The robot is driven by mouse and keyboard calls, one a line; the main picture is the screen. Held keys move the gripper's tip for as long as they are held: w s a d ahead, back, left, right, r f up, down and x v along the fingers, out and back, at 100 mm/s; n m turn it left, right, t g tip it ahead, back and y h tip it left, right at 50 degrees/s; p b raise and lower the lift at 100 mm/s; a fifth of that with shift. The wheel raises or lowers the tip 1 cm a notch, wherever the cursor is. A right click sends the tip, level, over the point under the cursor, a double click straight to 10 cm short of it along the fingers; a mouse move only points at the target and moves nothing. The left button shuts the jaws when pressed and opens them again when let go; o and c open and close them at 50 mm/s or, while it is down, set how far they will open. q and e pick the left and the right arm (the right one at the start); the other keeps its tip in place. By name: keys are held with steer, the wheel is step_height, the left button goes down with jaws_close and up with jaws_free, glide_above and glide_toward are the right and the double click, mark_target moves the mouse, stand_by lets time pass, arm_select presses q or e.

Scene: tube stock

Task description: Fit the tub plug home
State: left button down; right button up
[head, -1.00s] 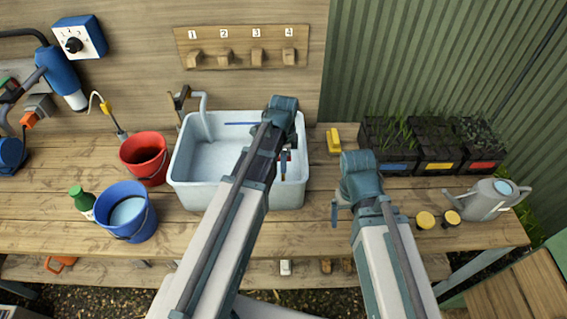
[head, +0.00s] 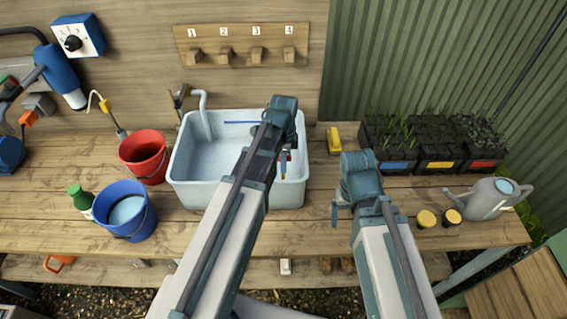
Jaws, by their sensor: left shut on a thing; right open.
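The pale grey tub (head: 200,190) stands at the middle back of the bench with its tap at the back left. Its floor shows bare on the left; my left arm covers much of its right half. My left gripper (head: 284,168) points down inside the tub's right side. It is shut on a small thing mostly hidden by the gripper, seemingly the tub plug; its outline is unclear. The drain hole is not visible. My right gripper (head: 335,213) is open and empty, over the bench to the right of the tub.
A red bucket (head: 140,170) and a blue bucket (head: 103,222) stand left of the tub, with a green bottle (head: 79,199). A yellow block (head: 333,139), plant trays (head: 437,152), yellow-lidded jars (head: 426,219) and a watering can (head: 486,203) are on the right.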

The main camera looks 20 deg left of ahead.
arm_select(q)
steer(key=c, duration=0.8)
jaws_free()
steer(key=shift+o, duration=0.2)
step_height(320, 180, up, 14)
steer(key=p, duration=1.4)
steer(key=shift+s+f, duration=0.1)
steer(key=shift+f, duration=0.05)
steer(key=s+d+f+n+b, duration=0.4)
steer(key=s+d+n+b, duration=0.1)
steer(key=s, duration=0.2)
steer(key=s+d+f+n+y+b, duration=0.1)
steer(key=s+d+f+n+b, duration=0.4)
steer(key=s+n, duration=0.1)
steer(key=shift+s+d+f, duration=0.15)
steer(key=shift+s+f, duration=0.1)
steer(key=shift+s, duration=0.35)
